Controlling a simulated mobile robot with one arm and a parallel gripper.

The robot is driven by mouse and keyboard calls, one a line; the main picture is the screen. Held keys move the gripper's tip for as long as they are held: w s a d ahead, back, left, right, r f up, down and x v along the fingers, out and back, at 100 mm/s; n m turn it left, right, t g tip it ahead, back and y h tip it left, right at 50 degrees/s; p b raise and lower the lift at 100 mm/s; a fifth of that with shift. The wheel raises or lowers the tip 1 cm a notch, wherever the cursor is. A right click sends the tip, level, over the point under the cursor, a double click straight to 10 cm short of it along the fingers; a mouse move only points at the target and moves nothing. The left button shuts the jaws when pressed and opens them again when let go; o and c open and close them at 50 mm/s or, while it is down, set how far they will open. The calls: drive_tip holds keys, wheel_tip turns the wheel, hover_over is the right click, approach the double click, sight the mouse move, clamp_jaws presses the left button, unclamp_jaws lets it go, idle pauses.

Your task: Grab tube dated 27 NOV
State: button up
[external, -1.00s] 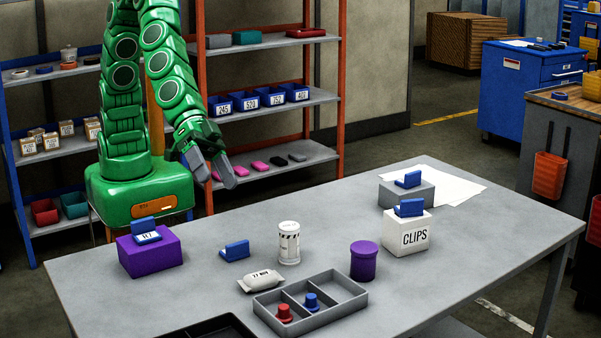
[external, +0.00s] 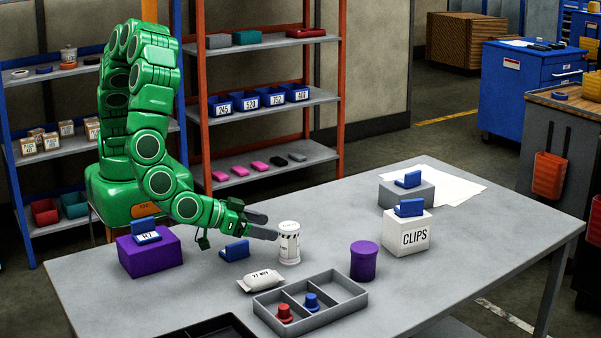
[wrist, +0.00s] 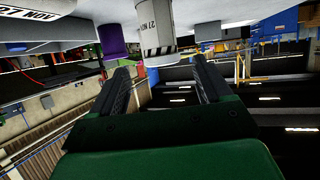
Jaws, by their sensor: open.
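My gripper (external: 272,226) is open and empty, pointing right at the cylinder's upper part. In the wrist view the cylinder is just beyond my fingertips (wrist: 160,66).
A blue angled block (external: 235,250) is below my wrist. A purple canister (external: 363,261) stands right of the cylinder. A grey divided tray (external: 352,293) with red and blue pieces is in front. A purple box (external: 150,256) is left, a white CLIPS box (external: 405,235) right.

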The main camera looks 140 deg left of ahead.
sight(289, 234)
drive_tip(key=shift+f+x, duration=0.15)
drive_tip(key=shift+x, duration=1.8)
drive_tip(key=shift+f+x, duration=0.2)
drive_tip(key=shift+x, duration=1.8)
drive_tip(key=shift+s+d, duration=0.1)
drive_tip(key=shift+d, duration=0.05)
drive_tip(key=shift+r, duration=0.1)
drive_tip(key=c, duration=1.1)
drive_tip(key=shift+r, duration=0.1)
